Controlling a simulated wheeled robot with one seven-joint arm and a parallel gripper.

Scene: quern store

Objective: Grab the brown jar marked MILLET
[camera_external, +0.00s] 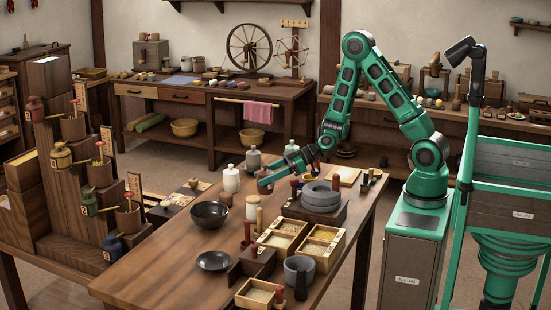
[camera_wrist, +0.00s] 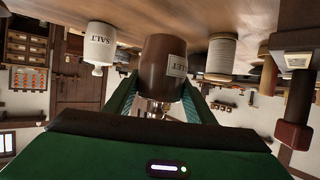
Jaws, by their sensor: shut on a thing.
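The brown jar (camera_wrist: 160,65) fills the middle of the wrist view, which is upside down. Its pale label (camera_wrist: 177,66) shows only the letters "LET"; the rest is turned away. My gripper (camera_wrist: 160,88) has one green finger on each side of the jar and is shut on it. In the external view my gripper (camera_external: 268,181) reaches in low from the right over the long table (camera_external: 185,240). The jar is hard to make out there, and I cannot tell whether it touches the tabletop.
A white SALT jar (camera_wrist: 100,45) and a thread spool (camera_wrist: 221,54) stand close on either side. A dark bowl (camera_external: 210,214), wooden trays (camera_external: 283,234) and a grey quern stone (camera_external: 321,195) are also on the table. The table's front left is clear.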

